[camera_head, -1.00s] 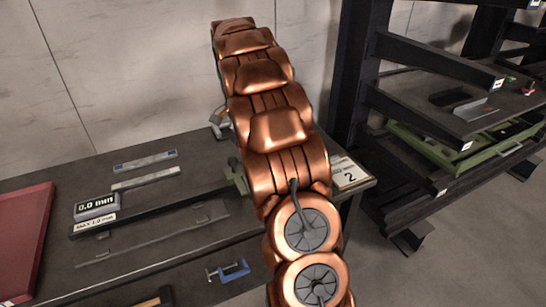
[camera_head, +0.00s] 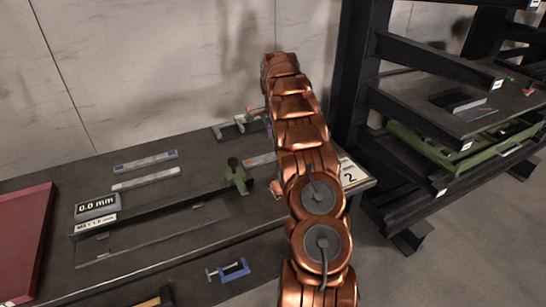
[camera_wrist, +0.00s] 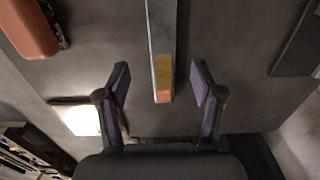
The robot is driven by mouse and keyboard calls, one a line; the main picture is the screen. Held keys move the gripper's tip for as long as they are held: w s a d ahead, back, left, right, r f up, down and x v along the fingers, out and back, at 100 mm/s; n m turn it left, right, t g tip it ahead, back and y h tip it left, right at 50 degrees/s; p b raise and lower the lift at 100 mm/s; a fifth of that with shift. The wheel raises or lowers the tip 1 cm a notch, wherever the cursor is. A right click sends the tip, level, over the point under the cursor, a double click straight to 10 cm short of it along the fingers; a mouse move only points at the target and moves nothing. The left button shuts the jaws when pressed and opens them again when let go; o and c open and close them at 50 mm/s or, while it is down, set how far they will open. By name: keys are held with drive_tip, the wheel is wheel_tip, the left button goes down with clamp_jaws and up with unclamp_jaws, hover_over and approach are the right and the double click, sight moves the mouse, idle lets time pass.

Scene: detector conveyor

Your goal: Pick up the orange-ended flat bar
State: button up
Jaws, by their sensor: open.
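The orange-ended flat bar (camera_wrist: 162,40) shows in the wrist view as a narrow grey bar running down from the top edge. Its yellow-orange end lies between the fingertips. My gripper (camera_wrist: 161,72) is open, with one dark purple-padded finger on each side of that end and a gap on both sides. The bar is not held. In the head view, a short piece of a bar with a reddish-orange end (camera_head: 260,159) shows on the bench just left of my arm. My arm hides the rest, and my gripper is not clearly visible there.
The dark bench (camera_head: 130,150) holds two other flat bars, one blue-ended (camera_head: 145,161) and one plain (camera_head: 147,178). A gauge display (camera_head: 97,207), a green clamp-like part (camera_head: 238,178), a blue clamp (camera_head: 235,270) and a number 2 card (camera_head: 351,173) are nearby. Shelving (camera_head: 420,110) stands at right.

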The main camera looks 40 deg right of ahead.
sight(273, 155)
drive_tip(key=shift+w+a+f+p, duration=0.15)
drive_tip(key=shift+f+p, duration=0.45)
drive_tip(key=shift+f, duration=1)
drive_tip(key=shift+w+f+p, duration=0.1)
drive_tip(key=shift+f+p, duration=0.5)
drive_tip(key=shift+f, duration=1)
clamp_jaws()
